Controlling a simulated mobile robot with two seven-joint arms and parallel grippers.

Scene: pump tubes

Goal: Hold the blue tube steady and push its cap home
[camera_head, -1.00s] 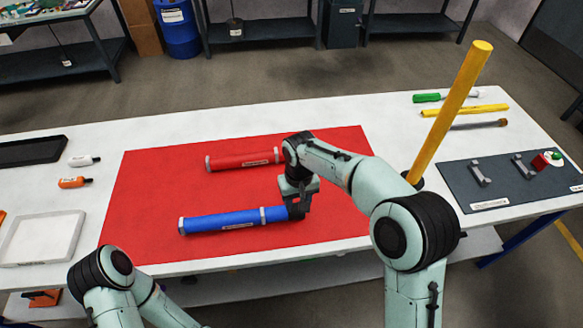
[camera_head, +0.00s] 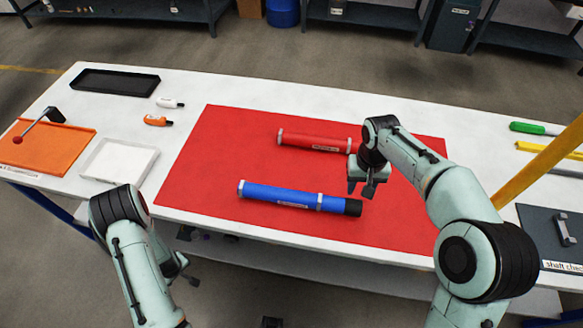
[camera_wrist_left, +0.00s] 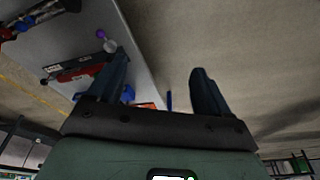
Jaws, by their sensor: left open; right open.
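The blue tube (camera_head: 285,195) lies on the red mat (camera_head: 200,180), with a pale collar at its left end and another near its right end. A black cap (camera_head: 353,207) sits at its right end; I cannot tell how deep it is seated. My right gripper (camera_head: 364,192) is open and empty, just above and behind the cap, apart from it. My left gripper is low in front of the table's front edge, away from the tube, its fingers hardly visible in the head view. In the left wrist view my left gripper (camera_wrist_left: 162,90) is open with nothing between its fingers.
A red tube (camera_head: 315,141) lies behind the blue one. White tray (camera_head: 118,165), orange board (camera_head: 45,145), black tray (camera_head: 115,82) and two small bottles stand at the left. A yellow post (camera_head: 540,165) rises at the right. The mat's left part is clear.

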